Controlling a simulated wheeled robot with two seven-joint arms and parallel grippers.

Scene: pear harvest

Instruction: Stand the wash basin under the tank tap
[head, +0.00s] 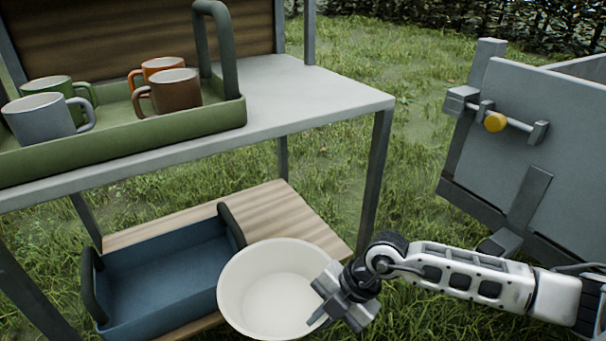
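The wash basin (262,275) is a round, cream-white bowl with its open side up, at the bottom middle of the head view. It shows in front of the lower shelf's front edge and covers a corner of the blue tray. My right gripper (322,303) is at the basin's right rim, with the fingers over the wall; it looks shut on the rim. The basin's underside is hidden. My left gripper is out of view. No tank or tap can be made out.
A grey rack top (300,88) holds a green tray (190,128) with several mugs. Below, a blue tray (165,275) lies on the wooden lower shelf (285,205). A grey panelled box (570,150) with a yellow-knobbed bar (495,121) stands right. Grass lies between.

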